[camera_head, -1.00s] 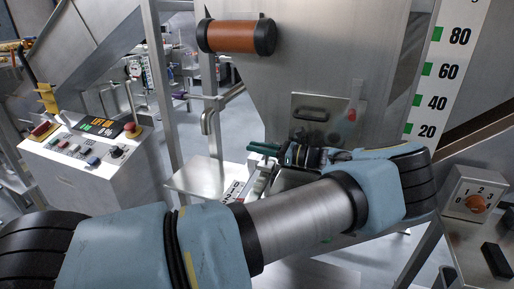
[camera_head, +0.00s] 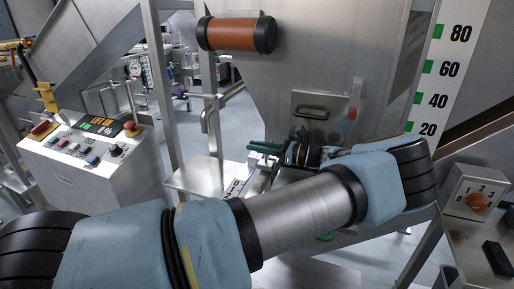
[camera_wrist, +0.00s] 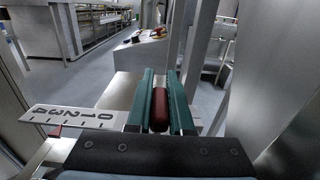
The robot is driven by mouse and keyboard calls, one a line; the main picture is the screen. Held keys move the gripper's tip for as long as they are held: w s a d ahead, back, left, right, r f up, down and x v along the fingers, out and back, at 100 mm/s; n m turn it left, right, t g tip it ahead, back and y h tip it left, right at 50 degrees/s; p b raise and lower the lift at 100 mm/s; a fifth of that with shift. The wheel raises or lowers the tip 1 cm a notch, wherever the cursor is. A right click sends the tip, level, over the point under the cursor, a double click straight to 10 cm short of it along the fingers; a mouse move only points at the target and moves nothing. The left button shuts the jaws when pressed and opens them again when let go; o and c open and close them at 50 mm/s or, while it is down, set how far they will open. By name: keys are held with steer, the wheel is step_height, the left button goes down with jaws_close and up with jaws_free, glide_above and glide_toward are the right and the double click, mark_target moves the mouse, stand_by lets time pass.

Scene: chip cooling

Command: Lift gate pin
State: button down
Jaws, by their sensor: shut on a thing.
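My gripper (camera_wrist: 160,100) has two green fingers shut on a dark red rounded grip (camera_wrist: 159,110), which I take to be the gate pin's handle. The grip lies lengthwise between the fingers in the wrist view. In the head view the green fingertips of my gripper (camera_head: 264,149) are beside the steel hopper, above a small metal ledge. The red grip is hidden there by my gripper and arm. A white numbered scale (camera_wrist: 72,117) lies left of the fingers in the wrist view. The pin's shaft and lower end are hidden.
A control box (camera_head: 90,160) with buttons stands at the left. A brown roller handle (camera_head: 237,36) and a hatch handle (camera_head: 311,112) are on the hopper. A dial box (camera_head: 478,197) stands at the right. Steel posts flank my gripper.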

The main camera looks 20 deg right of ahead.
steer(key=shift+f, duration=0.1)
steer(key=c, duration=0.8)
jaws_free()
steer(key=shift+s+d, duration=0.1)
steer(key=shift+s+d+f, duration=0.1)
steer(key=shift+s+d, duration=0.1)
steer(key=shift+d, duration=0.1)
steer(key=b+v, duration=0.4)
steer(key=v, duration=0.4)
steer(key=shift+s+d, duration=0.2)
steer(key=shift+s, duration=0.05)
steer(key=shift+s+d, duration=0.45)
